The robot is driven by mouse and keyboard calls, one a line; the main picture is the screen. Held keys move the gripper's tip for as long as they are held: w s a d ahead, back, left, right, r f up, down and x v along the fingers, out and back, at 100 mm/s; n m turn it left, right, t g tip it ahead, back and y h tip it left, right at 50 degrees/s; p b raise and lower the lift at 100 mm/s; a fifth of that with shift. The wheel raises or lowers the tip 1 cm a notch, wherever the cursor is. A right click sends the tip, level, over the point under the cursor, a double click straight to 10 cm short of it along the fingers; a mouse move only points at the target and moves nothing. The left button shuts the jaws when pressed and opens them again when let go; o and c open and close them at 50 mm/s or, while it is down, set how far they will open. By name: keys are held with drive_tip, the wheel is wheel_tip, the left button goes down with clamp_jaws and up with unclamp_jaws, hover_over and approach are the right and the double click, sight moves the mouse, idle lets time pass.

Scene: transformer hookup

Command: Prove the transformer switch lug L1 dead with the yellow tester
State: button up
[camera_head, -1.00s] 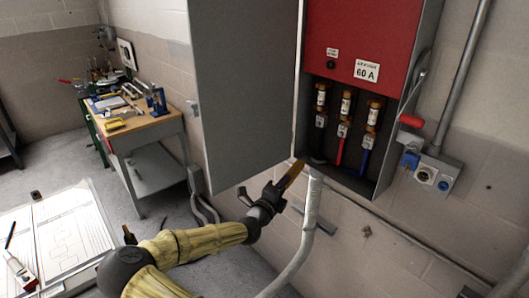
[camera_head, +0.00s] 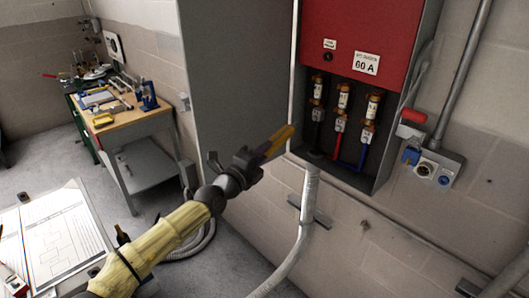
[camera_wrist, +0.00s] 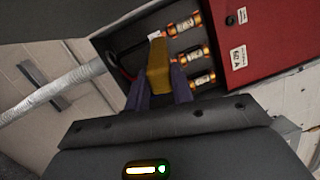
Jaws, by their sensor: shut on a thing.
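My gripper (camera_head: 258,160) is shut on the yellow tester (camera_head: 279,142), which points up and right toward the open switch box (camera_head: 388,182). In the wrist view the tester (camera_wrist: 158,72) stands between the two fingers (camera_wrist: 160,92) and hides part of the box interior. Three lugs sit under the fuses: the left lug (camera_head: 317,114) with a black cable, the middle lug (camera_head: 340,124) with a red one, the right lug (camera_head: 366,134) with a blue one. Lug labels are too small to read. In the head view the tester tip is left of the lugs, apart from them.
The grey box door (camera_head: 235,80) stands open to the left of my gripper. A red-handled lever (camera_head: 413,116) and sockets (camera_head: 430,168) are on the box's right. A grey conduit (camera_head: 308,195) runs below the box. A workbench (camera_head: 135,128) with tools stands far left.

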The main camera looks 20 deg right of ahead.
sight(285, 141)
drive_tip(key=shift+s+d+p+x, duration=0.2)
drive_tip(key=shift+p+x, duration=0.6)
drive_tip(key=shift+x, duration=0.7)
drive_tip(key=shift+s+d+p+x, duration=0.1)
drive_tip(key=shift+s+p+x, duration=0.15)
drive_tip(key=shift+p+x, duration=0.9)
drive_tip(key=shift+w+d+f, duration=0.15)
drive_tip(key=shift+w+d, duration=0.1)
drive_tip(key=shift+d, duration=0.3)
drive_tip(key=shift+w+d+f, duration=0.1)
drive_tip(key=shift+w+d, duration=0.15)
drive_tip(key=shift+d, duration=0.25)
drive_tip(key=shift+w+d, duration=0.15)
drive_tip(key=shift+d, duration=0.25)
drive_tip(key=shift+b, duration=0.7)
idle(1.0)
